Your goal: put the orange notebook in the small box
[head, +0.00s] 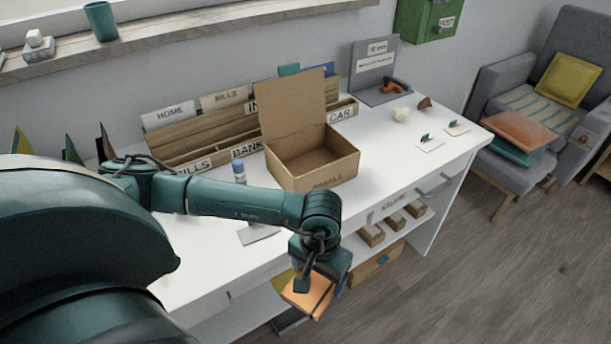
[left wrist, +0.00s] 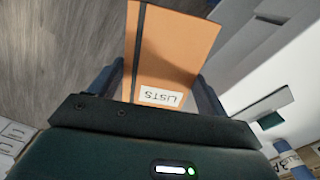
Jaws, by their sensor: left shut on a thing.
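The orange notebook (head: 308,292) is held in my left gripper (head: 318,275), in front of the desk's front edge and below its top. In the left wrist view the notebook (left wrist: 172,50) has a dark strap and a white label reading LISTS, and the gripper's fingers (left wrist: 165,88) stand on both sides of it. The small box (head: 318,160) is brown cardboard with its lid up, and stands on the white desk. It looks empty, though its near inner wall is partly hidden. My right gripper is not in view.
A wooden file organiser (head: 205,135) stands behind and left of the box. A glue stick (head: 239,172) stands left of it. Small cards (head: 430,144) lie on the desk's right part. Small boxes (head: 395,222) sit on the shelf below. A grey armchair (head: 530,110) stands at right.

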